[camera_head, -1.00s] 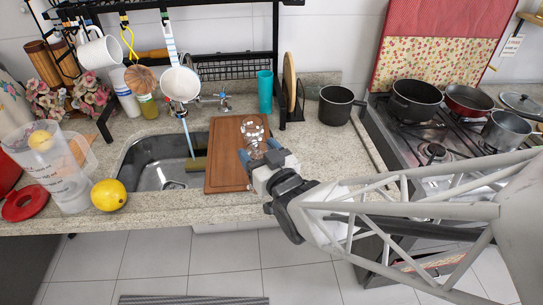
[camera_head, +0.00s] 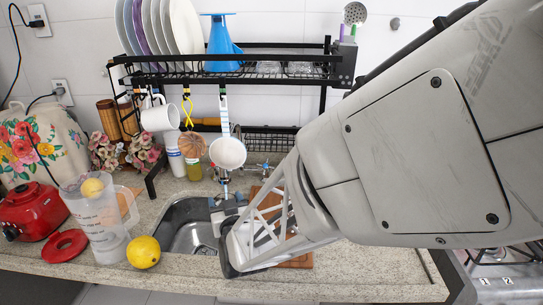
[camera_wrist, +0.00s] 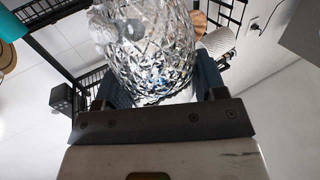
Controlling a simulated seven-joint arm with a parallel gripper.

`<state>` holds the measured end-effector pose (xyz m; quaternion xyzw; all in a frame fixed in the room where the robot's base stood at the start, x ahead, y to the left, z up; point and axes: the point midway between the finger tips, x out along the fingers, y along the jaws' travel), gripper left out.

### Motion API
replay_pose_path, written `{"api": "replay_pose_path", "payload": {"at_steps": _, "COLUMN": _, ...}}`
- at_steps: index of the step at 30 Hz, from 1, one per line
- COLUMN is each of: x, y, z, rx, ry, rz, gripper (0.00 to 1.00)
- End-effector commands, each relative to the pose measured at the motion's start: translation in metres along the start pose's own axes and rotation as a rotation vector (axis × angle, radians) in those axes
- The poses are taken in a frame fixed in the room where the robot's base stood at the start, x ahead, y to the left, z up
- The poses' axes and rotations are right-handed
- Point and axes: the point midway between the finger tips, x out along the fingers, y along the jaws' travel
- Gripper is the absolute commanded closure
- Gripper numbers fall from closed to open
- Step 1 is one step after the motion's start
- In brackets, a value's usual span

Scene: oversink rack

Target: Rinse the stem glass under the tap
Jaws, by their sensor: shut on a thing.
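The clear, cut-pattern stem glass (camera_wrist: 150,45) fills the upper middle of the wrist view. My gripper (camera_wrist: 160,88) is shut on it, with one dark finger on each side. In the head view my gripper (camera_head: 228,212) is over the right part of the steel sink (camera_head: 182,225), close to the tap (camera_head: 225,182). My own arm covers much of that area. The glass cannot be made out in the head view, so its place relative to the tap's outlet is unclear.
A black rack (camera_head: 270,75) with plates and a blue funnel stands above the sink. A pitcher (camera_head: 103,232) and lemon (camera_head: 143,252) stand left. A wooden board (camera_head: 298,262) lies right.

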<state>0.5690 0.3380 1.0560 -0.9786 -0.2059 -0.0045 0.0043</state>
Motion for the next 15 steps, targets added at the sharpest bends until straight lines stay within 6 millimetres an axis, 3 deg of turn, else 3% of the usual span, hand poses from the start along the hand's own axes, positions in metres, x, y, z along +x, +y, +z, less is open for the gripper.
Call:
{"api": "replay_pose_path", "payload": {"at_steps": 6, "x": 0.023, "y": -0.03, "z": 0.012, "rx": -0.004, "ry": -0.007, "rz": 0.001, "gripper": 0.63}}
{"api": "replay_pose_path", "payload": {"at_steps": 15, "x": 0.031, "y": -0.042, "z": 0.018, "rx": -0.007, "ry": -0.011, "rz": 0.003, "gripper": 0.63}}
